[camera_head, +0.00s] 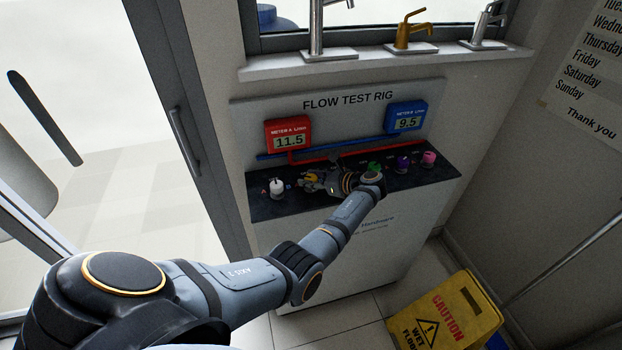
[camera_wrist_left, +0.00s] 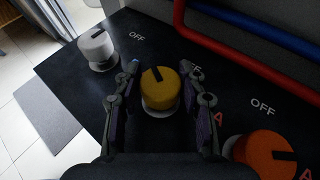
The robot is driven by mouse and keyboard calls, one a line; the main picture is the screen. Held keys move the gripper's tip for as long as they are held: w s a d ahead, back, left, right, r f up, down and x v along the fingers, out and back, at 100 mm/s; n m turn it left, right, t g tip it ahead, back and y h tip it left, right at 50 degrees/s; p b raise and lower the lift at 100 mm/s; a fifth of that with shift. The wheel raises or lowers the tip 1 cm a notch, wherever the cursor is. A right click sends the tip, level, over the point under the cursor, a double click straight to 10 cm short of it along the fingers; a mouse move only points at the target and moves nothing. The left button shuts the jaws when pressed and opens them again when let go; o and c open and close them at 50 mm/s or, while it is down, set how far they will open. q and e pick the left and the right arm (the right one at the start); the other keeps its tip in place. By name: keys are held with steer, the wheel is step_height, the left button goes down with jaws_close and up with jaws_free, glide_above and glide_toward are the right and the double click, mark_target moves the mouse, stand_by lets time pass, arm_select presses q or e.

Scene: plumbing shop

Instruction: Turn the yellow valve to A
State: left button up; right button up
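The yellow valve (camera_wrist_left: 160,92) is a round knob with a black mark on top, on the dark panel. In the wrist view its mark lies toward the far side, near a partly hidden OFF label. My left gripper (camera_wrist_left: 162,108) is open, with one finger on each side of the yellow valve and visible gaps between. In the head view the yellow valve (camera_head: 312,177) shows just at the fingertips of my left gripper (camera_head: 318,182), partly covered. A red letter A (camera_wrist_left: 219,118) shows right of the right finger. My right gripper is not in view.
A white knob (camera_wrist_left: 96,46) stands to the left and an orange knob (camera_wrist_left: 264,152) to the right. Green (camera_head: 374,167), purple (camera_head: 402,162) and pink (camera_head: 428,158) knobs stand further right. Red and blue pipes run behind. Meter A (camera_head: 289,135) reads 11.5; the blue meter (camera_head: 406,116) reads 9.5.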

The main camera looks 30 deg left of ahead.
arm_select(q)
steer(key=o, duration=0.3)
steer(key=shift+d, duration=0.1)
steer(key=v, duration=1.1)
steer(key=shift+d+r, duration=0.15)
steer(key=shift+d, duration=0.25)
steer(key=shift+d, duration=0.1)
